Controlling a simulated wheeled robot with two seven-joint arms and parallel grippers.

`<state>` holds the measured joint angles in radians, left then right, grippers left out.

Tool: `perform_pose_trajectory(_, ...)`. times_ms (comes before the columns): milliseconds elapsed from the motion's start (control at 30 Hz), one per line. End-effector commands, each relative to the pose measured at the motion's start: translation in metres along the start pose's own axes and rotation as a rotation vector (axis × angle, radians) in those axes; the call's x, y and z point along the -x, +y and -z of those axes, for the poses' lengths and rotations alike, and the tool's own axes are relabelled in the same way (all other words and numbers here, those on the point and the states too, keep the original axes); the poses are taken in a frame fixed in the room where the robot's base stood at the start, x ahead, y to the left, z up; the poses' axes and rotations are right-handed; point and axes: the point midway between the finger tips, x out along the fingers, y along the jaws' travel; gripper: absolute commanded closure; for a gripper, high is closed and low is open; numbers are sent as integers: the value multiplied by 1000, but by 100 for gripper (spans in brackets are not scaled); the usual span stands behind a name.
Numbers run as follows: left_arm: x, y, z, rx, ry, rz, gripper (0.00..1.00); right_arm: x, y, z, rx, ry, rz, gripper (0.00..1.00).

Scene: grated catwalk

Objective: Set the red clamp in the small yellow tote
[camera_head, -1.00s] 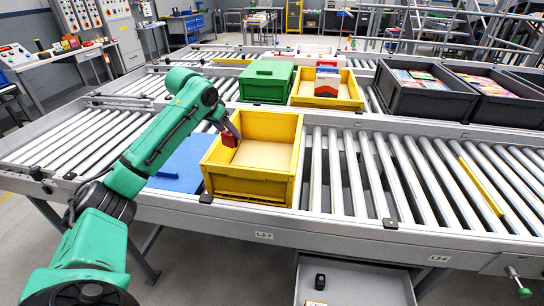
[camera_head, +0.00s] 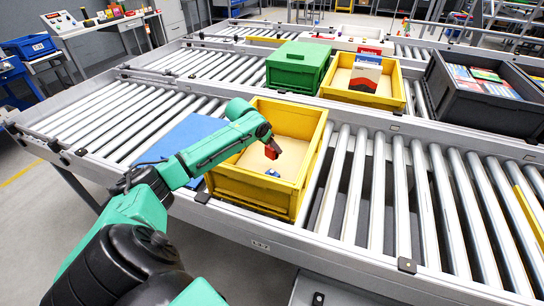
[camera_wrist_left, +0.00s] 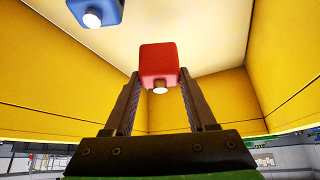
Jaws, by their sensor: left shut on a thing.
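The red clamp (camera_head: 269,151) is gripped between the fingertips of my left gripper (camera_head: 270,142); only its blocky red body shows. It also shows in the left wrist view (camera_wrist_left: 159,62), with a small pale stub towards the gripper. They are over the inside of the near yellow tote (camera_head: 250,188), within its walls in the picture. Whether the clamp touches the tan floor, I cannot tell. A small blue thing (camera_head: 273,173) lies in this tote near its front wall and shows in the left wrist view (camera_wrist_left: 97,12). My right gripper is not in view.
A blue sheet (camera_head: 178,148) lies left of the tote. Behind stand a closed green crate (camera_head: 297,66) and another yellow tote (camera_head: 361,97) holding upright boxes. A dark grey crate (camera_head: 470,105) with flat packs is at right. Bare rollers (camera_head: 400,190) lie right of the near tote.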

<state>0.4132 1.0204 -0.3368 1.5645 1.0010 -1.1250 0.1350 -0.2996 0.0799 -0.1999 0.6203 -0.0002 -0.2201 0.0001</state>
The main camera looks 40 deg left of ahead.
Motion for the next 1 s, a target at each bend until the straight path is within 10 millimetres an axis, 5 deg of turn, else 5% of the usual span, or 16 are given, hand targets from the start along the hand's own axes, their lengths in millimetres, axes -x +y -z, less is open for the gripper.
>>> perform_pose_trajectory(233,-36,-1,-23,1,1,0,100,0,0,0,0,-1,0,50)
perform_pose_trajectory(467,-42,-1,-26,-1,2,1,100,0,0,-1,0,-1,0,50)
perform_pose_trajectory(500,-42,-1,-26,-1,2,1,32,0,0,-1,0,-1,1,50)
perform_pose_trajectory(567,-42,-1,-26,-1,2,1,14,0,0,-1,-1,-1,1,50)
perform_pose_trajectory(1000,-29,-2,-26,-2,2,3,14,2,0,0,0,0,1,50)
